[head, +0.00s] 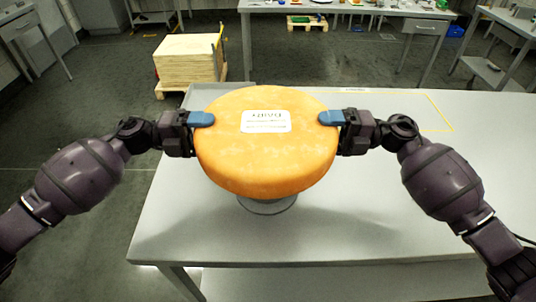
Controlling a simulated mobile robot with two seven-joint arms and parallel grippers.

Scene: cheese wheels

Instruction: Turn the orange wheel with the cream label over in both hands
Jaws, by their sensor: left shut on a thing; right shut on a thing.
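The orange wheel (266,165) is large and round, with its cream label (265,121) facing up on the top face. The wheel is tilted a little, so its near rim shows below the top. My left gripper (203,119) has its blue finger pressed on the wheel's left edge. My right gripper (329,118) has its blue finger pressed on the right edge. The wheel is held between the two. A round grey stand (267,207) shows below the wheel's near side; whether the wheel touches it is hidden.
The stand is on a light grey table (400,220) with a yellow marked outline (440,112) at its back right. Behind, a stack of boards (188,60) stands on the floor, and other workbenches (340,8) line the back.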

